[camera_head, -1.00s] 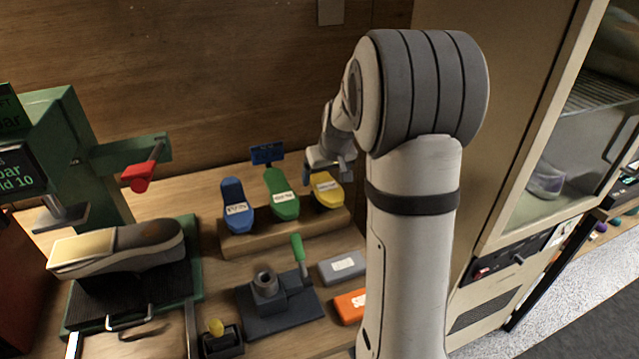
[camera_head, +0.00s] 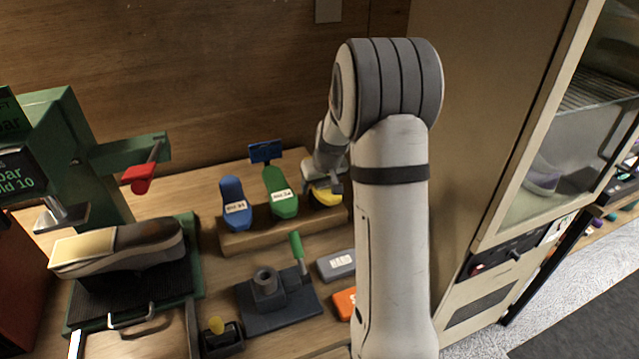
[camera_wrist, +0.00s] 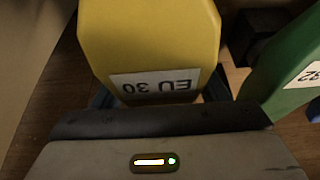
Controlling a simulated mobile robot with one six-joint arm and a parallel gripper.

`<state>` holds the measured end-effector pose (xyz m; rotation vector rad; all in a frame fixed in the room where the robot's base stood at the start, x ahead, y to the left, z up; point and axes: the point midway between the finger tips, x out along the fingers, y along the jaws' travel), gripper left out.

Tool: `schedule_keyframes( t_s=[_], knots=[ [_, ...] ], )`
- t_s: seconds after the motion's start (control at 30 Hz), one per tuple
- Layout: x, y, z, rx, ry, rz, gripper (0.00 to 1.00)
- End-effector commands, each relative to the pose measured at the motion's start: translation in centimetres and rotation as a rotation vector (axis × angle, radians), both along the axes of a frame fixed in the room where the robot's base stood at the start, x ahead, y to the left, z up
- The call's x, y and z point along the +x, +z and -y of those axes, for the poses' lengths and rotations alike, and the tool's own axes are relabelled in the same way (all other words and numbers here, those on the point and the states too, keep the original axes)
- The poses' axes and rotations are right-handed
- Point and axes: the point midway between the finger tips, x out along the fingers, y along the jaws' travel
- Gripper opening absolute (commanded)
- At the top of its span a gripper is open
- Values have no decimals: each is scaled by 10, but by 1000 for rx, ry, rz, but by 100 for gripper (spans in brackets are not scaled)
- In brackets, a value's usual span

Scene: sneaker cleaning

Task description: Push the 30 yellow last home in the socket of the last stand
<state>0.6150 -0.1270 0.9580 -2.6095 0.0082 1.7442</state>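The yellow last (camera_head: 325,197) stands in the right place of the wooden rack, mostly covered by my gripper in the head view. In the wrist view the yellow last (camera_wrist: 150,40) fills the upper middle, with its white "EU 30" label upside down. My gripper (camera_wrist: 160,92) is at it, with one dark blue finger on each side; the fingers look open, and contact is unclear. The last stand (camera_head: 278,303) is a dark grey base with a round upright socket (camera_head: 265,280) and a green-handled lever (camera_head: 296,246). The socket looks empty.
The green last (camera_head: 280,195) stands close beside the yellow one, with the blue last (camera_head: 235,203) farther left on the wooden rack (camera_head: 270,238). Grey (camera_head: 337,264) and orange (camera_head: 345,303) blocks lie right of the stand. A green press (camera_head: 75,140) with a shoe (camera_head: 120,247) is at left.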

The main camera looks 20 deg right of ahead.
Motion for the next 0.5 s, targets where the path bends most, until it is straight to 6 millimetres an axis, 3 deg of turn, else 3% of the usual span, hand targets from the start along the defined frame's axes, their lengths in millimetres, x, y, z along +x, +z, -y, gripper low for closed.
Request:
schedule_keyframes(
  t_s=[0.5],
  knots=[
    [0,0,-1,0,1,0,25]
  ],
)
